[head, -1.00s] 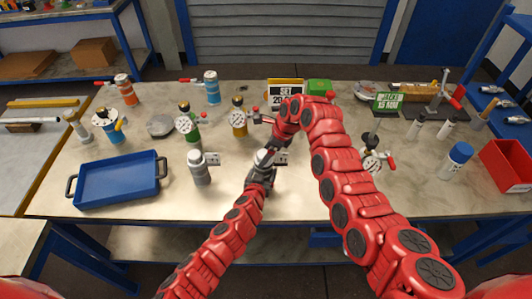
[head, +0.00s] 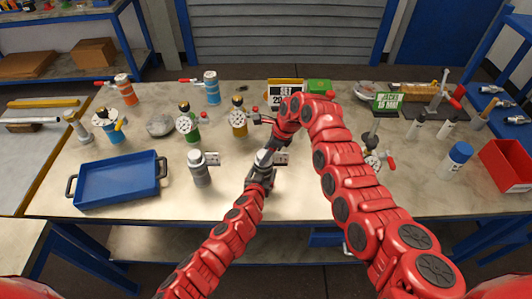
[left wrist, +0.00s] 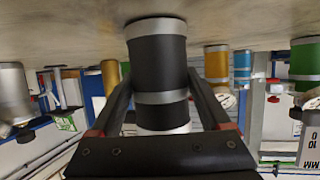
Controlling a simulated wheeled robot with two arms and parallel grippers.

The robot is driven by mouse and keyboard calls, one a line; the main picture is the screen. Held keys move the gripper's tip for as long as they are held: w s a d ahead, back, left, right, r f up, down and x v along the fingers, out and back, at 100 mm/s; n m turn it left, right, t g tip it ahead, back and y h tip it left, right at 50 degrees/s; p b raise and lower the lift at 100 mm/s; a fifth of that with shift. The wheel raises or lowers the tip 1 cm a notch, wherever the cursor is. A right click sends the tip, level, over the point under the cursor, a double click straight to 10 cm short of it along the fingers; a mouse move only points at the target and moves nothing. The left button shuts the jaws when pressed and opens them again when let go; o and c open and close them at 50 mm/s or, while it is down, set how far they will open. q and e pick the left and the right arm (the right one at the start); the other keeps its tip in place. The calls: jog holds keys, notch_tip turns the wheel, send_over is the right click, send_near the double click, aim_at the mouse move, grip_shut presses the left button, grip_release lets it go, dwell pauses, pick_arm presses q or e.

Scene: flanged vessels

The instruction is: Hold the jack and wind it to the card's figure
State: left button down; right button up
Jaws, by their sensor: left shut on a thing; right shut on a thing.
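The jack (head: 264,157) stands on the bench in the middle of the head view, largely hidden by my grippers. In the left wrist view its body (left wrist: 158,62) is a black cylinder with silver bands, between two fingers. My left gripper (head: 262,170) is shut on this body, low and from the front. My right gripper (head: 271,148) reaches down from above and is shut at the jack's top; its exact hold is hidden. The card (head: 285,93), yellow-topped and white, stands behind and reads "SET" with a figure partly covered by my right arm.
A grey vessel with a tag (head: 200,170) stands left of the jack. Gauged green (head: 190,122) and yellow (head: 239,120) vessels stand behind. A blue tray (head: 118,181) lies left, a red bin (head: 508,165) right. A green sign (head: 387,102) stands back right. The front middle bench is clear.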

jog(key=shift+f+n+g, duration=0.1)
jog(key=shift+n+g, duration=0.3)
jog(key=shift+n, duration=0.6)
jog(key=shift+w, duration=0.1)
jog(key=o, duration=1.4)
jog(key=shift+r, duration=0.2)
jog(key=v, duration=1.2)
jog(key=shift+w+d, duration=0.1)
jog(key=shift+w, duration=0.05)
jog(key=shift+f, duration=0.1)
